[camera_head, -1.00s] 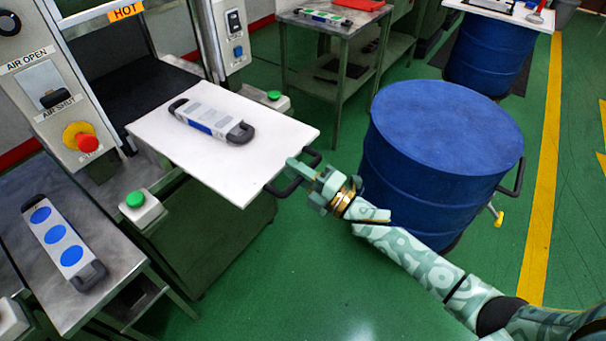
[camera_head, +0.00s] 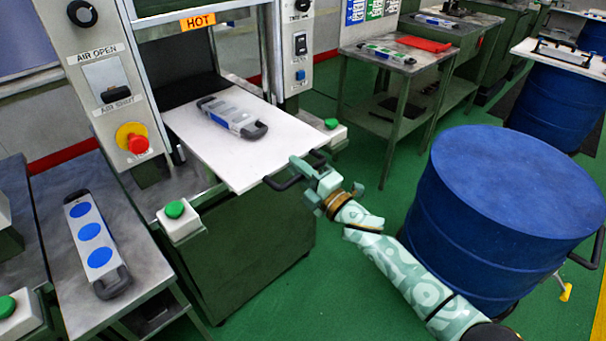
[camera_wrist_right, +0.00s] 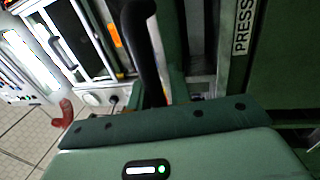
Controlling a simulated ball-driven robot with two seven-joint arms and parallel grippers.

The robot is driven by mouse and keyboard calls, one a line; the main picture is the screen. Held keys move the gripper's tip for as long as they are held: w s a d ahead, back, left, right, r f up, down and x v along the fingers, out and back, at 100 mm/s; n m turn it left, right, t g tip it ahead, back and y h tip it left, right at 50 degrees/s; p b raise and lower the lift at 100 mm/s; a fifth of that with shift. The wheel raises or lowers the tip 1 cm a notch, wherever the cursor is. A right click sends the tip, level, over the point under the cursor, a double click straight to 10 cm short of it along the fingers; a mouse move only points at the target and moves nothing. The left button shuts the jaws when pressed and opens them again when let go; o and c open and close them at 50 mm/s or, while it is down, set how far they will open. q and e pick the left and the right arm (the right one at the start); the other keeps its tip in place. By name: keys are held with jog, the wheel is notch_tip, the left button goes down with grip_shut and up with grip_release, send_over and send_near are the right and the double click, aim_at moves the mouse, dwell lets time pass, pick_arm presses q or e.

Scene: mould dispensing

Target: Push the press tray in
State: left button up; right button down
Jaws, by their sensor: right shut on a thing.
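The white press tray (camera_head: 240,163) juts out of the press opening in the head view. A grey and blue mould (camera_head: 232,117) with dark end handles lies on it. A black handle (camera_head: 284,184) is on the tray's front edge. My right gripper (camera_head: 308,172) is shut on this handle at its right part. In the right wrist view the dark handle bar (camera_wrist_right: 143,45) rises from behind my gripper's body; the fingertips are hidden there. My left gripper is out of view.
The press (camera_head: 115,60) has a HOT label, a red stop button (camera_head: 137,144) and green buttons at both sides. A side table (camera_head: 140,270) at left holds another mould (camera_head: 95,243). A blue drum (camera_head: 500,220) stands at right.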

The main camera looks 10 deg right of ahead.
jog(key=shift+r, duration=0.5)
jog(key=c, duration=1.4)
grip_release()
jog(key=shift+f, duration=0.1)
jog(key=shift+f, duration=0.15)
jog(key=shift+s+d, duration=0.1)
jog(key=p+v, duration=0.3)
jog(key=v, duration=1.3)
jog(key=shift+f, duration=0.1)
